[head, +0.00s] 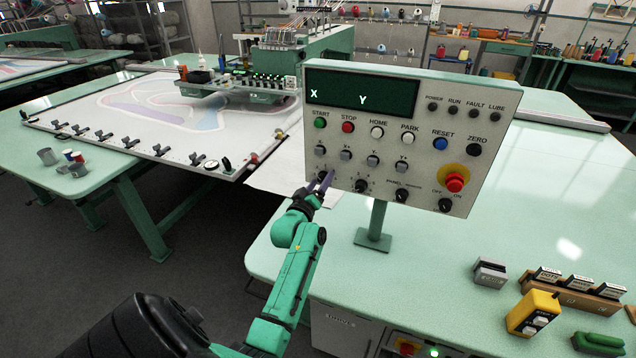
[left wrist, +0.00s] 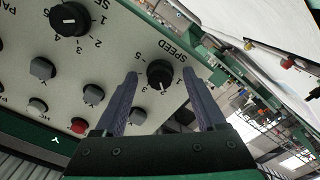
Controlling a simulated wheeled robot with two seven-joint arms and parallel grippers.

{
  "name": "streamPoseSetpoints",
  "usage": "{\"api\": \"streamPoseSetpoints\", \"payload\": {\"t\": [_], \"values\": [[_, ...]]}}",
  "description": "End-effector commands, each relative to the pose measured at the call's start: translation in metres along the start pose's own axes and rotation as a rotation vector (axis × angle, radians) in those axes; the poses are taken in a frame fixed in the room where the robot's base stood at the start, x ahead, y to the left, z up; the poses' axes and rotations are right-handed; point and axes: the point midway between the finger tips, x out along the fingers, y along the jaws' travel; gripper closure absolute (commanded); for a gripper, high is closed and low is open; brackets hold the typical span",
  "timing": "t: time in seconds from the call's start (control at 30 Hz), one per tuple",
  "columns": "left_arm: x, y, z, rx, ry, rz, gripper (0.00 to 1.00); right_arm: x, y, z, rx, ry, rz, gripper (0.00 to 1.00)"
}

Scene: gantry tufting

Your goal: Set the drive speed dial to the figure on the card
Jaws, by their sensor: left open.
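The grey control panel (head: 340,140) stands on a post on the green table, with a dark display, coloured buttons and a row of black dials. The black speed dial (left wrist: 160,74) shows in the left wrist view beside its upside-down "SPEED" lettering and scale figures. A white mark shows on its lower part; I cannot surely read its figure. My left gripper (head: 326,182) is open at the panel's lower left, partly hiding the speed dial in the head view. In the left wrist view its fingers lie on either side of the dial, apart from it. No card's figure is readable.
Other dials (head: 402,196) and a red stop button (head: 455,182) sit right of the gripper. A wooden rack (head: 570,298) with labelled blocks and a yellow box (head: 533,313) stand at the table's right. A tufting frame (head: 150,152) lies at left.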

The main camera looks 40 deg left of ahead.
Motion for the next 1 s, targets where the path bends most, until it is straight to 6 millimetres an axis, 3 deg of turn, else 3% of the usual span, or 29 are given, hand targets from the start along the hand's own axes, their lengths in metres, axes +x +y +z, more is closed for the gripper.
{"api": "streamPoseSetpoints", "payload": {"t": [0.17,0.5,0.6,0.73,1.0], "values": [[-0.017,-0.002,0.002,0.001,-0.001,-0.001,0.27,0.004,0.0,0.0,0.0,0.0,0.0,0.5],[-0.112,-0.005,0.005,0.0,-0.004,-0.004,0.27,0.028,-0.001,0.002,0.0,0.0,0.0,0.5],[-0.132,-0.003,0.004,0.0,-0.004,-0.003,0.27,0.032,-0.001,0.003,0.0,0.0,-0.001,0.5],[-0.144,-0.001,0.002,0.0,-0.002,-0.002,0.27,0.034,-0.001,0.003,0.0,0.0,-0.001,0.5],[-0.145,0.0,0.001,0.0,-0.001,-0.001,0.27,0.033,-0.001,0.003,0.0,0.0,-0.001,0.5]]}}
